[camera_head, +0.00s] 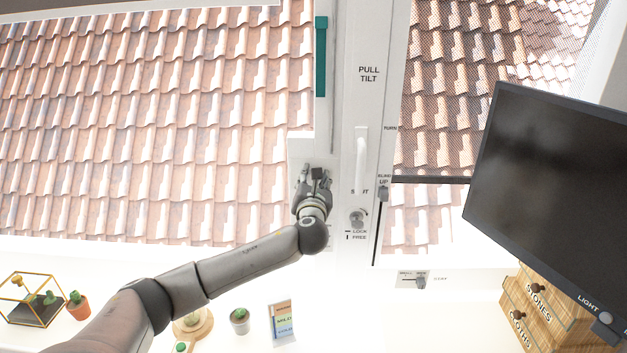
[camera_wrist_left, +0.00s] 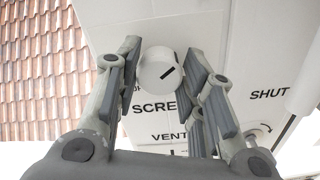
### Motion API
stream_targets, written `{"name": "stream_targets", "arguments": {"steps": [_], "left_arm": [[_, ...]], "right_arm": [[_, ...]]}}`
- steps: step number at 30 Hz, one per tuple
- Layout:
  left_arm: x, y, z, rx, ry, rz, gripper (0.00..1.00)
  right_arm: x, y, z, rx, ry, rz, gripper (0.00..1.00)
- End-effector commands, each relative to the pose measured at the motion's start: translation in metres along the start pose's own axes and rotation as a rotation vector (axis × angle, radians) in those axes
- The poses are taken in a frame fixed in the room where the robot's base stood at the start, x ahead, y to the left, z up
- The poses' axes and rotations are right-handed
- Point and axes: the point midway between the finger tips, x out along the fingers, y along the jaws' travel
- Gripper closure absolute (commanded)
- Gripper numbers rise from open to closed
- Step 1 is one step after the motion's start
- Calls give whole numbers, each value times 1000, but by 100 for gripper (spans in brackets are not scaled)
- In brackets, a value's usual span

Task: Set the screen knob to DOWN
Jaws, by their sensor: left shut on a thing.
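The screen knob (camera_wrist_left: 152,70) is a white round knob with a short black slanted mark. In the left wrist view it sits between the two fingers of my left gripper (camera_wrist_left: 158,72), which is shut on it. The lettering "SCREE" shows just below the knob, partly hidden by a finger. A small label left of the knob is mostly covered, so I cannot read which setting the mark points at. In the head view my left gripper (camera_head: 316,178) is against the white window frame and hides the knob. My right gripper is not in view.
Right of my gripper are the white pull handle (camera_head: 361,160), a lock knob (camera_head: 357,217) and the blind slider (camera_head: 383,193). A dark monitor (camera_head: 555,195) stands at the right. Cacti (camera_head: 240,320) and a small card (camera_head: 283,323) stand below.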

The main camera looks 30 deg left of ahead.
Motion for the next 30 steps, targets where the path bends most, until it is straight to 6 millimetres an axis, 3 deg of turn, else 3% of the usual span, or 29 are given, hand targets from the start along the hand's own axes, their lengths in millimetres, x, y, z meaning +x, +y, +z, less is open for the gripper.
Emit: {"name": "stream_targets", "arguments": {"steps": [30], "left_arm": [[0,-3,-4,969,4,-3,87]], "right_arm": [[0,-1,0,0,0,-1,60]]}}
